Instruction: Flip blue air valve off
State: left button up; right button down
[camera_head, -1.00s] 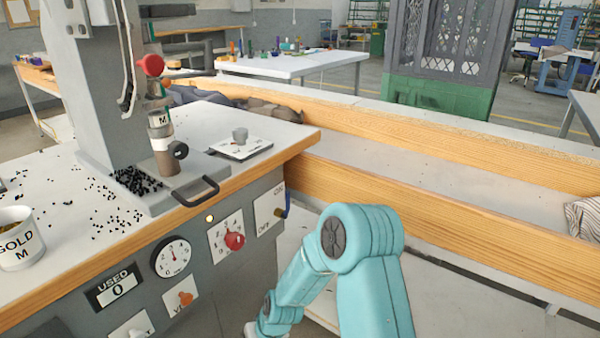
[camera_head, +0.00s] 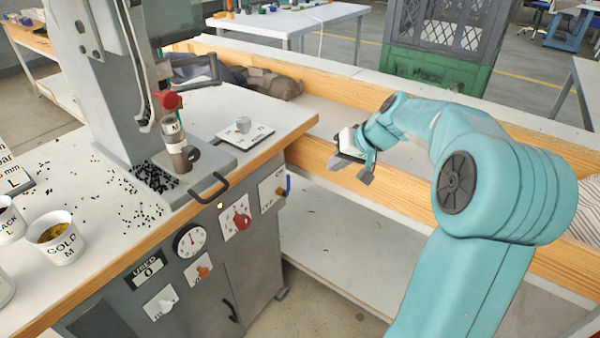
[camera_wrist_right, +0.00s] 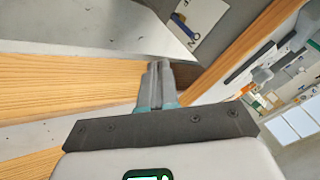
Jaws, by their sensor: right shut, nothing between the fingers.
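The blue air valve (camera_head: 288,184) is a small blue lever at the right edge of a white ON/OFF plate (camera_head: 271,190), on the press's grey front panel. In the right wrist view the blue lever (camera_wrist_right: 184,27) shows upside down on its plate (camera_wrist_right: 205,14), beyond the fingertips. My right gripper (camera_head: 350,169) is to the right of the valve, in front of the wooden rail and apart from the lever. Its fingers (camera_wrist_right: 160,66) are together and empty in the right wrist view. My left gripper is not in view.
The panel also has a red knob (camera_head: 241,221), a gauge (camera_head: 189,241), an orange knob (camera_head: 203,271) and a black door handle (camera_head: 230,311). A looped handle (camera_head: 212,190) juts over the bench edge. Wooden rails (camera_head: 325,158) run behind my right arm. Space between valve and gripper is clear.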

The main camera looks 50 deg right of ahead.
jog(key=shift+f, duration=0.15)
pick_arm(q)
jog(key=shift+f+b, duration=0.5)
pick_arm(e)
jog(key=w+a+f, duration=0.1)
jog(key=w+f, duration=0.7)
jog(key=w, duration=0.1)
jog(key=shift+w+a, duration=0.25)
jog(key=shift+a, duration=0.1)
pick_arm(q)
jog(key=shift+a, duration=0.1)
